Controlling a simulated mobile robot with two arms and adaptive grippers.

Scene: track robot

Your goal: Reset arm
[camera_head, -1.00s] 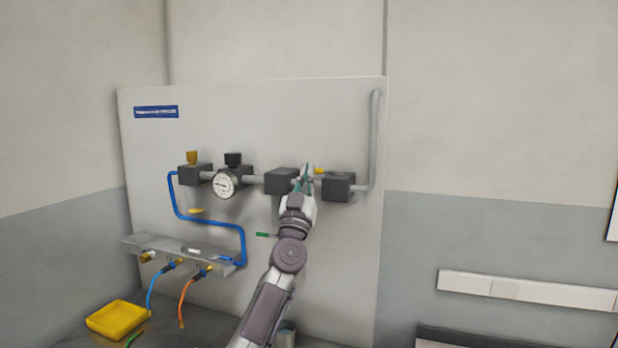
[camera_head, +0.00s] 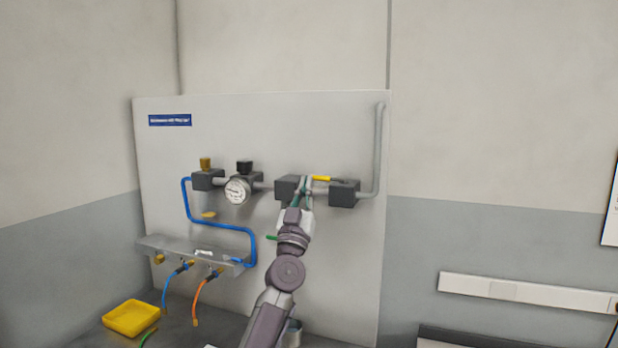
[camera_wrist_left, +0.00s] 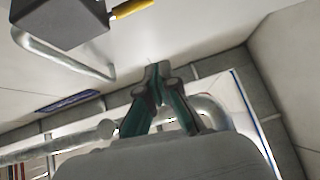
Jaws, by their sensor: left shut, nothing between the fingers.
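My left gripper (camera_head: 306,188) is in front of the grey panel, between two dark blocks on the pipe run. In the left wrist view its two green-lined fingers (camera_wrist_left: 158,72) meet at their tips with nothing between them. The dark left block (camera_head: 289,188) is partly behind the gripper. The right block (camera_head: 344,194) carries a yellow lever (camera_head: 325,179) that lies about level, just right of the fingertips. In the head view I cannot tell whether the fingers touch the pipe. My right gripper is not in view.
The panel (camera_head: 340,250) also bears a gauge (camera_head: 237,191), a blue tube (camera_head: 216,222) and a shelf (camera_head: 160,246) with hose fittings. A yellow tray (camera_head: 131,318) stands on the bench at lower left. A white wall rail (camera_head: 530,292) runs at right.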

